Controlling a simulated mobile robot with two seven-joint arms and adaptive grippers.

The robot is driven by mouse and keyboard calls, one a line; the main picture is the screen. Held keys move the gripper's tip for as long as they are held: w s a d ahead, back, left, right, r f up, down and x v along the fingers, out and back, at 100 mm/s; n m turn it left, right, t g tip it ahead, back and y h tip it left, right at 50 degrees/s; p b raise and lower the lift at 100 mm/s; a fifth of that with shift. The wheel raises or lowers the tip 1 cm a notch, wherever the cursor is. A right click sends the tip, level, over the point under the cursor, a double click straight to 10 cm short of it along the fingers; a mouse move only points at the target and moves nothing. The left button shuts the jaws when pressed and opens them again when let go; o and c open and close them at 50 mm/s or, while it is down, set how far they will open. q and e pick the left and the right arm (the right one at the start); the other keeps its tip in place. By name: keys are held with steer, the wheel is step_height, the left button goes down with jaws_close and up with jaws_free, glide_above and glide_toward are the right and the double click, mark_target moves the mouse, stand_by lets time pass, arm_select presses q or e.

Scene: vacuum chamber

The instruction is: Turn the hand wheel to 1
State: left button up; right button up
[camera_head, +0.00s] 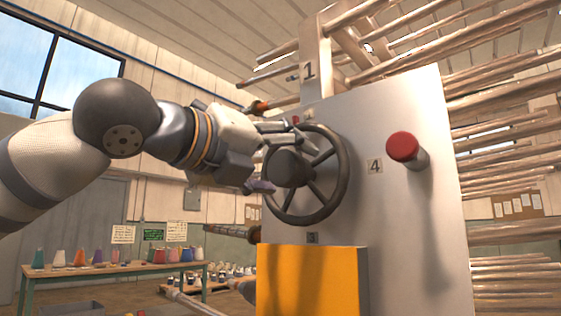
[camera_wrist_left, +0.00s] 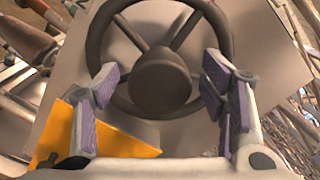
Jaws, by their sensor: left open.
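The dark hand wheel (camera_head: 337,165) is mounted on the front of a grey metal panel, with a thick round hub and several spokes. My left gripper (camera_head: 272,157) is at the wheel's left side, partly in front of its rim. In the left wrist view, the wheel (camera_wrist_left: 160,82) lies straight ahead between my left gripper's (camera_wrist_left: 165,95) spread, purple-padded fingers. The fingers are open, with nothing clamped between them. Whether they touch the rim I cannot tell. My right gripper is not in view.
A red knob (camera_head: 403,147) sticks out from the grey panel (camera_head: 430,235) right of the wheel. A yellow box (camera_head: 310,280) stands below the wheel. Copper-coloured pipes (camera_head: 500,100) run behind the panel. A table with coloured cones (camera_head: 120,267) is at the far left.

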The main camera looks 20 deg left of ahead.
arm_select(q)
steer(key=shift+w, duration=0.1)
steer(key=shift+c, duration=0.2)
jaws_close()
steer(key=shift+s+r+m+p, duration=0.2)
steer(key=shift+r+m+p, duration=0.1)
steer(key=shift+m+p, duration=0.25)
steer(key=shift+w+f, duration=0.2)
steer(key=shift+f, duration=0.1)
steer(key=shift+o, duration=0.2)
jaws_free()
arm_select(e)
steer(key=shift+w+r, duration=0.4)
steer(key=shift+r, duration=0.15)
arm_select(q)
steer(key=shift+s, duration=0.15)
steer(key=v, duration=1.1)
steer(key=shift+s, duration=0.4)
